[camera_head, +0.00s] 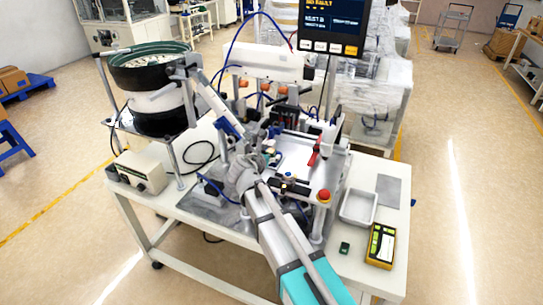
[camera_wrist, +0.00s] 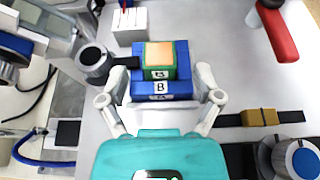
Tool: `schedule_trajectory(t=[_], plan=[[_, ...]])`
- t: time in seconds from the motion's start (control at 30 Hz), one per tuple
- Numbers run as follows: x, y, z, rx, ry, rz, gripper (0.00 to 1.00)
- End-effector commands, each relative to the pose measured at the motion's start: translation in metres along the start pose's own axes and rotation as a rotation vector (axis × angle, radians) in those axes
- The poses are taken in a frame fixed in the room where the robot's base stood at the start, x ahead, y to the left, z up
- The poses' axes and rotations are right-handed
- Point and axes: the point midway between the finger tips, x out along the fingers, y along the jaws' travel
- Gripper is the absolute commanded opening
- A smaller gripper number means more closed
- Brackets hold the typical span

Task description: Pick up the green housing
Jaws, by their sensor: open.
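The green housing (camera_wrist: 160,72) is a small green block with a tan top, marked B. It sits on a stepped blue block (camera_wrist: 158,92), also marked B, in the wrist view. My gripper (camera_wrist: 160,88) is open, with one pale finger on each side of the blue block and the green housing just ahead, between the finger ends. I cannot tell whether the fingers touch either block. In the head view my gripper (camera_head: 266,160) reaches over the machine plate, and the arm and fixtures largely hide the housing there.
A red-handled clamp (camera_wrist: 278,30) stands at the upper right of the wrist view. A grey cylinder (camera_wrist: 95,62) is close at left, and a dark strip with a brass block (camera_wrist: 259,117) lies at right. A grey tray (camera_head: 358,207) and yellow meter (camera_head: 381,245) are on the table's right.

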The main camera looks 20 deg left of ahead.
Motion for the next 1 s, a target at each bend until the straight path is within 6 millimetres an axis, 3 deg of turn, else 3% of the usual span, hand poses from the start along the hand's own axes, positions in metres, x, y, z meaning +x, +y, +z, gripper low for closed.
schedule_trajectory(t=[0.23,0.27,0.67,1.0], plan=[[-0.0002,0.0001,-0.0001,0.000,0.000,0.000,0.83],[-0.0002,0.0001,-0.0001,0.000,0.000,0.000,0.79],[-0.0003,0.0003,-0.0002,0.000,0.000,0.000,0.06],[-0.0009,0.0004,0.0009,0.000,0.000,0.000,0.05]])
